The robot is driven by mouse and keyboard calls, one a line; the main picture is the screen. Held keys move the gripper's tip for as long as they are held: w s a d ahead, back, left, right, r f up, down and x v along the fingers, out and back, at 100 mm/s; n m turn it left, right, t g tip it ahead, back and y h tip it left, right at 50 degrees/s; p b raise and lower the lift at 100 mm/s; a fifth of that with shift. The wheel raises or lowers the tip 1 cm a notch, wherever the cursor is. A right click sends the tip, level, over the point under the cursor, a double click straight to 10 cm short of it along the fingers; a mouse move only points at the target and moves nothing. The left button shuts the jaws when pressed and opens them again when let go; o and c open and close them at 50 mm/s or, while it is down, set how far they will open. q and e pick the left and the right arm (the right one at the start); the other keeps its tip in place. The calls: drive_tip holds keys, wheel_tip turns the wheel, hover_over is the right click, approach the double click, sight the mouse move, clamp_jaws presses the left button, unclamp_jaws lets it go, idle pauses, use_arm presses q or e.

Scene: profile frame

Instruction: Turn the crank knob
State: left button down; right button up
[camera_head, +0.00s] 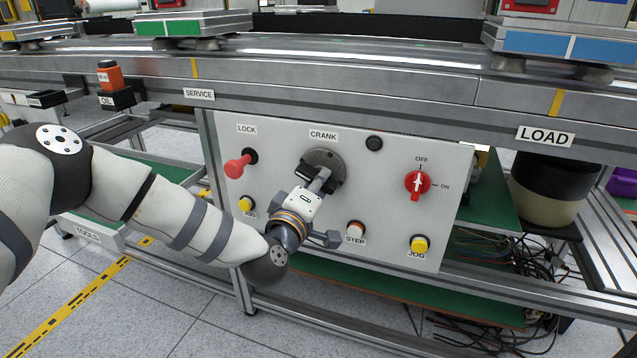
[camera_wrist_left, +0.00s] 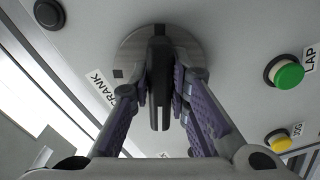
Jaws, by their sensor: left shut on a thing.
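The crank knob is a dark round disc (camera_head: 335,163) under the CRANK label on a light grey panel, with a black bar handle standing out from it. In the left wrist view the handle (camera_wrist_left: 159,70) points toward the camera, in front of the disc (camera_wrist_left: 130,48). My left gripper (camera_head: 322,180) reaches the knob from below and is shut on the handle. Its purple-padded fingers (camera_wrist_left: 160,95) lie on either side of the bar. In the head view the gripper hides part of the handle. My right gripper is not in view.
A green LAP button (camera_wrist_left: 286,73) shows in the wrist view. A metal rail (camera_head: 340,75) runs above.

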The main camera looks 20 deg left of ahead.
use_arm(q)
drive_tip(key=n, duration=0.2)
drive_tip(key=shift+n, duration=0.4)
drive_tip(key=shift+r+n+b, duration=0.25)
drive_tip(key=shift+n+b, duration=0.15)
drive_tip(key=shift+n, duration=1.4)
drive_tip(key=shift+d, duration=0.1)
drive_tip(key=c, duration=1.5)
unclamp_jaws()
drive_tip(key=s, duration=1.2)
drive_tip(key=shift+a, duration=0.25)
